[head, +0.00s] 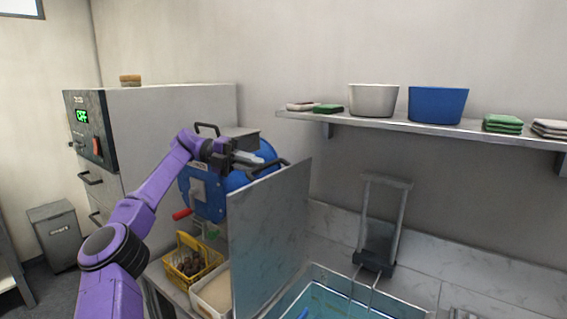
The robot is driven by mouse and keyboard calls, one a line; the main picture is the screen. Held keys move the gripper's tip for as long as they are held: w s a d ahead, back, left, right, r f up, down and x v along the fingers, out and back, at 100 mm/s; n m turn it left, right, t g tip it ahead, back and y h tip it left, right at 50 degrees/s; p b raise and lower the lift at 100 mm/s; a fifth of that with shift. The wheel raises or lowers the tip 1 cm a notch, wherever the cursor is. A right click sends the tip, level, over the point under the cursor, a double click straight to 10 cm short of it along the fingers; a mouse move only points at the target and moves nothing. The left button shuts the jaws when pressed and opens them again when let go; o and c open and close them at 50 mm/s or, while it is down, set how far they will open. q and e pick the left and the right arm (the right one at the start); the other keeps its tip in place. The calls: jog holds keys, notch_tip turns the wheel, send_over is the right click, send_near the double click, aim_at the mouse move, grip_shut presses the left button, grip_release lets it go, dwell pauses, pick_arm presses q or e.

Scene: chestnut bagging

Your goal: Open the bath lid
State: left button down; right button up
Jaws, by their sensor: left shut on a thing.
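The bath lid (268,238) is a flat grey panel standing steeply upright along the left side of the bath. The bath (318,273) is a metal-rimmed basin with blue-green inside at the bottom of the head view, uncovered where it shows. My left gripper (262,160) is just behind the lid's top edge, shut on what looks like the dark lid handle (281,163). The exact contact is small and partly hidden by the lid and fingers. My right gripper is not in view.
A blue machine (207,200) with a red-tipped lever stands behind my left arm. A yellow crate (184,279) and a pale bin (205,299) sit left of the lid. A metal frame (403,215) stands behind the bath. A shelf (430,128) holds tubs and cloths.

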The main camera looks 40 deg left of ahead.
pick_arm(q)
jog(key=shift+s+a, duration=0.1)
jog(key=shift+a, duration=0.45)
jog(key=c, duration=1.1)
grip_release()
